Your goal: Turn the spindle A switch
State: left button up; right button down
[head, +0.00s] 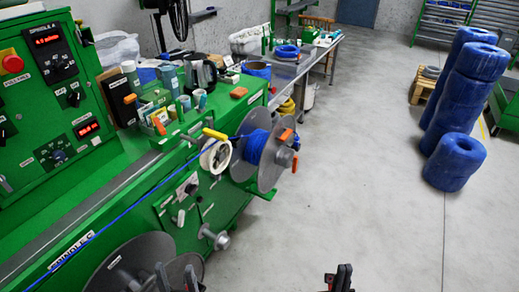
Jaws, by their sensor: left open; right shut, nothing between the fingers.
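The panel labelled SPINDLE A (47,42) is on the green control cabinet at the upper left, with a lit red display. A dark round knob (62,67) sits below that display, and a smaller dark switch (73,97) sits on its own plate below it. I cannot read which of them is the spindle A switch. My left gripper (176,275) is open and empty at the bottom edge, well below and right of the panel. My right gripper (339,277) is shut and empty at the bottom middle, farther away. Neither touches the panel.
A red stop button (12,62) is left of the panel. A blue cable (130,207) runs along the machine to a spool of blue cable (262,150). A kettle (200,72) and small bottles stand on the green top. Blue coils (453,160) stand right. The floor between is clear.

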aim_at(74, 98)
jog(key=u, duration=1.35)
